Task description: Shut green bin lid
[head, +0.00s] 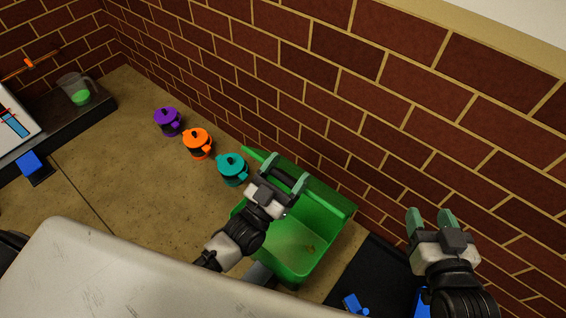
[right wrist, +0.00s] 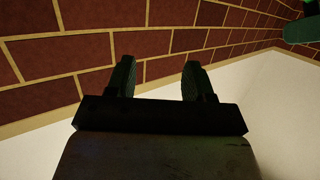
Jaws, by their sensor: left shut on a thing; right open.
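The green bin (head: 294,250) stands near the brick wall in the middle of the head view. Its inside shows from above. The green lid (head: 325,193) stands open along the bin's wall side. My left gripper (head: 287,175) is over the bin at the lid and is shut on it; the exact contact between fingers and lid is hard to make out. My right gripper (head: 431,217) is open and empty, to the right of the bin and apart from it. In the right wrist view its two fingers (right wrist: 158,78) are spread with only wall behind them.
Purple (head: 168,122), orange (head: 198,143) and teal (head: 233,169) lidded pots stand in a row left of the bin. A clear jug (head: 77,90) with green liquid stands at the far left. Blue items (head: 354,304) lie on a dark surface at right. The brick wall is close behind.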

